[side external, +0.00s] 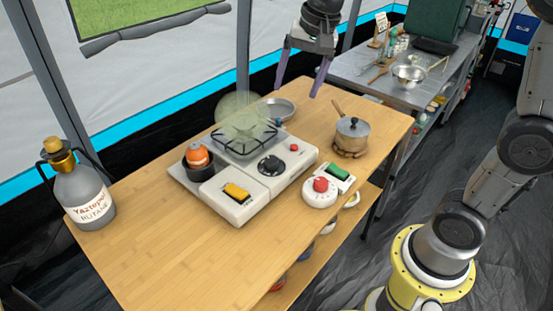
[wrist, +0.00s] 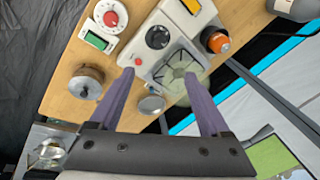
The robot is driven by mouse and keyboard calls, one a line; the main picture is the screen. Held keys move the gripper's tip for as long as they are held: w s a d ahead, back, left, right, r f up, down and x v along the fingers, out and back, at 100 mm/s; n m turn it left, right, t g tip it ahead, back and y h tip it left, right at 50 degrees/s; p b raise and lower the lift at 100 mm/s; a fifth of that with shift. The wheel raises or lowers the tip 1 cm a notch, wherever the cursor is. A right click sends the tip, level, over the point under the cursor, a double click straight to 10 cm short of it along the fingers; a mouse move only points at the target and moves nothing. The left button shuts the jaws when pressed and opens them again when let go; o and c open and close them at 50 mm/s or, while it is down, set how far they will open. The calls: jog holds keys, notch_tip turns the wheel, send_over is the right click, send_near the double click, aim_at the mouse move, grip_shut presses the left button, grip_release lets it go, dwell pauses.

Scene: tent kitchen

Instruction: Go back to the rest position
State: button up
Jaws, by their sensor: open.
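My gripper (side external: 303,84) hangs above the far part of the wooden table (side external: 130,235), with its two purple fingers spread and nothing between them. It also shows in the wrist view (wrist: 160,95), open over the far side of the camping stove. The white stove (side external: 225,205) stands on the table below and to the left of the gripper in the side view. A lidded pot (side external: 352,132) sits to the right of the stove. Both fingers are clear of the objects on the table.
A round white timer with a red knob (side external: 320,192) and a green-faced device (side external: 338,172) sit by the table's front edge. A butane bottle (side external: 82,190) stands at the left end. An orange-topped canister (side external: 198,157) and a metal pan (side external: 278,109) flank the stove. The table's near left is clear.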

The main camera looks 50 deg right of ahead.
jog(key=s+r+n+t, duration=0.2)
jog(key=s+n, duration=0.2)
jog(key=s, duration=1.1)
jog(key=s+f+n, duration=0.6)
jog(key=f, duration=0.1)
jog(key=shift+s+a+n, duration=0.15)
jog(key=shift+a+n, duration=0.05)
jog(key=shift+n, duration=0.1)
